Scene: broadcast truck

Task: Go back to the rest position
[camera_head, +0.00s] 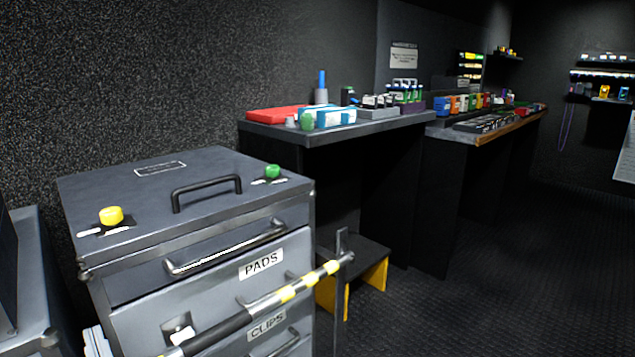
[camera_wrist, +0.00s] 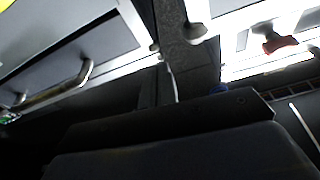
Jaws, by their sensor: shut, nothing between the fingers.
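My gripper (camera_wrist: 172,132) shows only in the wrist view, as a broad dark shape across the bottom. It is shut and holds nothing. In the wrist view it is near a grey drawer front with a bar handle (camera_wrist: 58,88), which stands tilted at the upper left. My gripper and arm do not show in the head view. The rest position itself is not marked in either view.
A grey drawer cabinet (camera_head: 130,200) with yellow (camera_head: 111,215) and green (camera_head: 272,171) knobs stands close at left. A striped bar (camera_head: 300,285) crosses its front. A step stool (camera_head: 350,262) and loaded workbenches (camera_head: 385,128) lie beyond. The floor (camera_head: 500,240) at right is clear.

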